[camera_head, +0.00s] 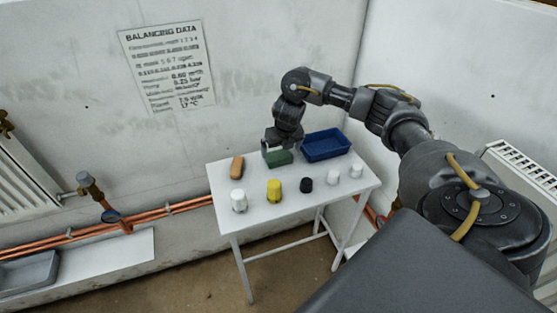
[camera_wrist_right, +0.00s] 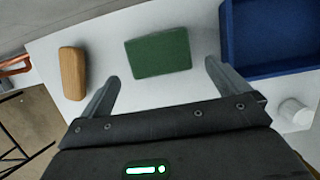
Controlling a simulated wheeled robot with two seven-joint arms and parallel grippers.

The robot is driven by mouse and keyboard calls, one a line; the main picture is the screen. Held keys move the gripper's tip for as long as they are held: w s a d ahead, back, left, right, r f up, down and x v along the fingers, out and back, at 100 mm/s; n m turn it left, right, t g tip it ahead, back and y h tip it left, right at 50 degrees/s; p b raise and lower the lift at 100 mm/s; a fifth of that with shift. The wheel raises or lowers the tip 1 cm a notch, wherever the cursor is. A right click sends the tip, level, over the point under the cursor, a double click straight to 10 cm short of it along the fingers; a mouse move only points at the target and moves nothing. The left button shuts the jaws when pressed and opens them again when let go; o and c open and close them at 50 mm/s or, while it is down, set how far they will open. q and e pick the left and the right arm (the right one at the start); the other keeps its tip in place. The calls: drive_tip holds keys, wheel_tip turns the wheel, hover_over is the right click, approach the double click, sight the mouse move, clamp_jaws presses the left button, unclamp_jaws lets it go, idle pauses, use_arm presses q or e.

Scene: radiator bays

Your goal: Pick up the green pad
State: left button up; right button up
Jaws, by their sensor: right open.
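The green pad (camera_head: 279,158) lies near the back edge of the white table, left of the blue tray. In the right wrist view the green pad (camera_wrist_right: 159,54) lies flat and is fully visible, a little beyond my fingertips. My right gripper (camera_head: 274,148) is over the pad in the head view. In the right wrist view my right gripper (camera_wrist_right: 162,68) is open and empty, its two fingers spread wider than the pad. My left gripper is not in view.
On the white table (camera_head: 258,211), a blue tray (camera_head: 326,145) is right of the pad and a wooden block (camera_head: 237,166) is left. In front stand a yellow item (camera_head: 274,190), a black item (camera_head: 306,185) and several white ones. Copper pipes (camera_head: 150,215) run along the wall.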

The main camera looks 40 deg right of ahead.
sight(279, 155)
drive_tip(key=shift+f, duration=0.25)
drive_tip(key=x, duration=0.4)
drive_tip(key=shift+w+d+f+b, duration=0.15)
drive_tip(key=shift+w+f+b, duration=0.15)
drive_tip(key=shift+w, duration=0.15)
drive_tip(key=shift+r, duration=0.1)
drive_tip(key=c, duration=0.8)
drive_tip(key=shift+r, duration=0.55)
drive_tip(key=v, duration=0.3)
drive_tip(key=shift+w+r, duration=0.25)
drive_tip(key=shift+r, duration=0.15)
drive_tip(key=s+a+r+p, duration=0.5)
drive_tip(key=s+a+r, duration=0.3)
drive_tip(key=s+a, duration=0.1)
drive_tip(key=shift+a, duration=0.65)
